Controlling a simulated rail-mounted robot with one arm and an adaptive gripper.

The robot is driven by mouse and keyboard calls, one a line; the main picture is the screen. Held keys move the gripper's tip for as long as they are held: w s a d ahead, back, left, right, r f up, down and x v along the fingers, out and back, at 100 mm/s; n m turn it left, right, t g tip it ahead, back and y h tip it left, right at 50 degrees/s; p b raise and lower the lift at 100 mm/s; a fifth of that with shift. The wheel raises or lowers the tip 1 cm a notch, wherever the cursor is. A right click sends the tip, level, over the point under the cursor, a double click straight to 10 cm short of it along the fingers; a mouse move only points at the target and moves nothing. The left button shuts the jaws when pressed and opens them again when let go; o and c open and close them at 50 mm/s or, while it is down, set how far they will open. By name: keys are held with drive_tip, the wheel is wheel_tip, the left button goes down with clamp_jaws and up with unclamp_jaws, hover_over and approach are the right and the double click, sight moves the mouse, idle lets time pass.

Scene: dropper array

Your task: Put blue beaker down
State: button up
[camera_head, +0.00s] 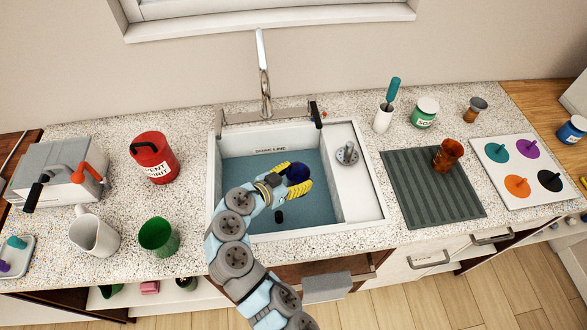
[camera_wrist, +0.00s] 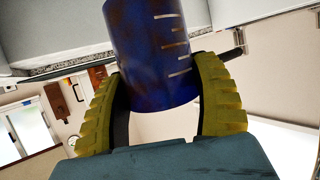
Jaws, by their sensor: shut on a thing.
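The blue beaker (camera_head: 297,173) is dark blue and held between the yellow ridged fingers of my gripper (camera_head: 287,180). In the head view it is over the sink (camera_head: 240,168), and its height above the basin is hard to tell. In the wrist view, the blue beaker (camera_wrist: 147,50) shows pale graduation marks and brownish smudges. The fingers of my gripper (camera_wrist: 160,100) press on it from both sides.
A ribbed dark mat (camera_head: 430,200) lies right of the sink with an amber beaker (camera_head: 447,155) on it. A faucet (camera_head: 263,75) rises behind the basin. A green beaker (camera_head: 158,237), a white jug (camera_head: 94,236) and a red can (camera_head: 154,158) stand left of the sink.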

drive_tip(key=shift+w+f+p, duration=0.35)
drive_tip(key=shift+w, duration=0.55)
drive_tip(key=shift+w+f+p, duration=0.3)
drive_tip(key=shift+w+f, duration=0.1)
drive_tip(key=shift+w, duration=0.45)
drive_tip(key=shift+w+f+p, duration=0.35)
drive_tip(key=shift+w, duration=0.55)
drive_tip(key=w+f, duration=0.4)
drive_tip(key=f, duration=0.1)
drive_tip(key=shift+w+f, duration=0.3)
drive_tip(key=shift+f, duration=0.1)
wheel_tip(320, 180, down, 2)
drive_tip(key=shift+w+f+b, duration=0.15)
drive_tip(key=shift+f+b, duration=0.05)
drive_tip(key=shift+b, duration=0.3)
drive_tip(key=shift+f, duration=0.55)
drive_tip(key=shift+w+f+b, duration=0.1)
drive_tip(key=shift+f+b, duration=0.05)
drive_tip(key=shift+b, duration=0.25)
